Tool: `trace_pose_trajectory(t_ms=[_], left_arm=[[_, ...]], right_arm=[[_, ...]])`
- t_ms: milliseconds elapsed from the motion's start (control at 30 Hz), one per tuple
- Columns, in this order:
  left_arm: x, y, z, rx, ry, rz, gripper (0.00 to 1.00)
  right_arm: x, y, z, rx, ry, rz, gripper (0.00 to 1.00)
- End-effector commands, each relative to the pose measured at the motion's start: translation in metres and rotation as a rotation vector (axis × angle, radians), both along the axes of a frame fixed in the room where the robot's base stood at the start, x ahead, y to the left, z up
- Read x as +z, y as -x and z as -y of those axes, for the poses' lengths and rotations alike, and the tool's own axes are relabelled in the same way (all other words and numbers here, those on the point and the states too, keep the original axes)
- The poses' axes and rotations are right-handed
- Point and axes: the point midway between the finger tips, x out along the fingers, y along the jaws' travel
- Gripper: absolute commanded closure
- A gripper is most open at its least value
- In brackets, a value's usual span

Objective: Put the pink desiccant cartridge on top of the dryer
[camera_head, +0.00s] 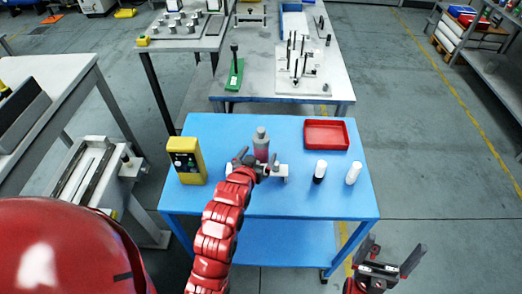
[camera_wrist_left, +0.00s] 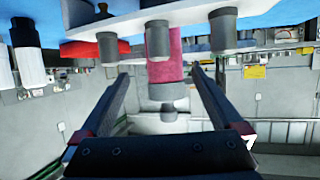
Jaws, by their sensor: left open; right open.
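The pink desiccant cartridge (camera_head: 261,153), with a grey cap, stands upright on the blue table. In the left wrist view, which is upside down, the pink cartridge (camera_wrist_left: 166,68) shows between my open fingers; contact cannot be told. My left gripper (camera_head: 258,161) is open at the cartridge, its fingertips to either side; it also shows in the wrist view (camera_wrist_left: 160,75). My right gripper (camera_head: 396,250) is open and empty, off the table's front right.
A yellow device (camera_head: 186,161) stands at the left of the blue table (camera_head: 295,222). A red tray (camera_head: 327,148) lies at the back right. A black-and-white bottle (camera_head: 319,172) and a white bottle (camera_head: 353,173) stand at the right. The table's front is clear.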

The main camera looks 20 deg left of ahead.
Motion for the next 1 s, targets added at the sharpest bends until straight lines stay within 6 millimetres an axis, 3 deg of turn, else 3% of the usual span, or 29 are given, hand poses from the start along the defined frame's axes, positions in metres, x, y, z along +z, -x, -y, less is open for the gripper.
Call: trace_pose_trajectory(t_ms=[500, 767, 1000], left_arm=[[-0.016, -0.046, -0.008, 0.0, 0.0, -0.004, 0.0], [-0.018, -0.048, -0.008, 0.0, 0.0, -0.002, 0.0], [-0.018, -0.048, -0.008, 0.0, 0.0, -0.002, 0.43]], right_arm=[[0.03, 0.0, 0.0, 0.0, 0.0, 0.0, 0.03], [0.029, 0.0, 0.0, 0.0, 0.0, 0.0, 0.03], [0.029, 0.0, 0.0, 0.0, 0.0, 0.0, 0.03]])
